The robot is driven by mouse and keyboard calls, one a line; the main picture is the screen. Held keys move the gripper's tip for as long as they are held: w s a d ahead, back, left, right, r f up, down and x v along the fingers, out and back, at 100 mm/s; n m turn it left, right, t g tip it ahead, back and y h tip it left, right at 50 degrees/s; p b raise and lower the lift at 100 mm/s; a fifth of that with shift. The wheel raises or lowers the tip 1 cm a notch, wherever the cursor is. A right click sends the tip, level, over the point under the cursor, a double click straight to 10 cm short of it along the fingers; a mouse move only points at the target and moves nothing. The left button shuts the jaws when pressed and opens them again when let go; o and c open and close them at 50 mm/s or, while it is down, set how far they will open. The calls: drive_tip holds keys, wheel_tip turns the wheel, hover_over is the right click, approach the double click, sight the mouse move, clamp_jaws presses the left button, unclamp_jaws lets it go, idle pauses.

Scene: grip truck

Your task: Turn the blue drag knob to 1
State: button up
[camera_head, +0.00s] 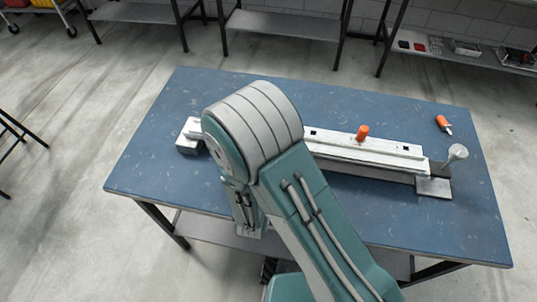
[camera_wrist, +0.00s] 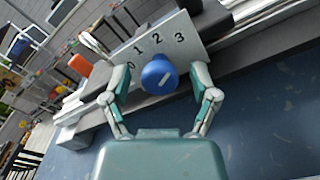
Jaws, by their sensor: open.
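The blue knob (camera_wrist: 157,74) is in the middle of the wrist view, with a short slanted white mark on its face. It sits in front of a grey plate (camera_wrist: 192,40) marked 0, 1, 2 and 3; I cannot tell which number the mark points to. My gripper (camera_wrist: 161,75) is open, one finger on each side of the knob. I cannot tell whether either finger touches it. In the head view my own arm hides the knob, the plate and the gripper.
A white rail assembly (camera_head: 370,148) with an orange knob (camera_head: 363,132) lies across the blue table (camera_head: 400,105). An orange-handled item (camera_head: 443,123) and a pale round-topped part (camera_head: 458,152) are at the right. The table's left side is clear. Shelves (camera_head: 280,25) stand behind.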

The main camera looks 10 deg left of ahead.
clamp_jaws()
drive_tip(key=n, duration=0.3)
drive_tip(key=shift+n, duration=0.4)
drive_tip(key=n, duration=0.4)
drive_tip(key=shift+n, duration=0.3)
drive_tip(key=n, duration=0.3)
drive_tip(key=shift+r, duration=0.1)
drive_tip(key=shift+d+n, duration=0.1)
drive_tip(key=shift+n, duration=2)
